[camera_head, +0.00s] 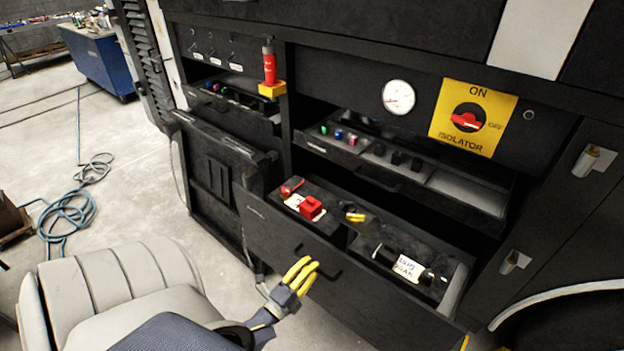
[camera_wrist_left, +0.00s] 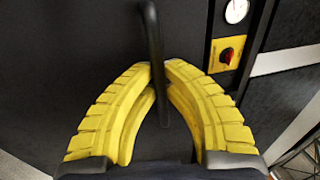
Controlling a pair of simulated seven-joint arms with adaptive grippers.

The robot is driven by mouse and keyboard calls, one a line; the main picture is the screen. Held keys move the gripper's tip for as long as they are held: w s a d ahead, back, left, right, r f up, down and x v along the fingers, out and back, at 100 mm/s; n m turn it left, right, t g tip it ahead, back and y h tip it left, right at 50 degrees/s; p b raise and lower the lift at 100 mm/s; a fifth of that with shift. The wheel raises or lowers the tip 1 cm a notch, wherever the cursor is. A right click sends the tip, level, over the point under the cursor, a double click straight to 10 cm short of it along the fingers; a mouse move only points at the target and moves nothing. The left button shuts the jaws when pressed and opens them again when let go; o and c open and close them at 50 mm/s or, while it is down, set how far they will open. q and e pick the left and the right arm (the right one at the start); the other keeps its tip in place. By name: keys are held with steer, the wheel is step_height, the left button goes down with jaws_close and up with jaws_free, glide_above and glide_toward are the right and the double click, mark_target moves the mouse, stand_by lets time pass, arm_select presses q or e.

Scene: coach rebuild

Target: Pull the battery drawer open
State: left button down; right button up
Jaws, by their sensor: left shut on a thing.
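The large lower black drawer (camera_head: 280,238), which I take to be the battery drawer, stands pulled out from the cabinet. Its open top shows red parts (camera_head: 311,207), a small yellow item (camera_head: 354,216) and a black cylinder with a white label (camera_head: 408,267). My left gripper (camera_head: 310,268) is at its front, with yellow fingers shut on the black bar handle (camera_head: 323,266). In the left wrist view the fingers (camera_wrist_left: 160,78) close from both sides on the handle (camera_wrist_left: 153,35). A small yellow piece (camera_head: 465,342) at the bottom edge may be my right gripper; its jaws cannot be made out.
A shallower drawer (camera_head: 375,176) above is also out. The yellow isolator panel (camera_head: 473,118) and a white gauge (camera_head: 398,97) are above it. A grey seat (camera_head: 110,290) stands close at left. A blue hose (camera_head: 68,215) lies coiled on the floor.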

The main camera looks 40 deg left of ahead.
arm_select(q)
steer(key=shift+s, duration=0.45)
steer(key=c, duration=1.5)
jaws_free()
steer(key=shift+o, duration=0.2)
steer(key=v, duration=1.2)
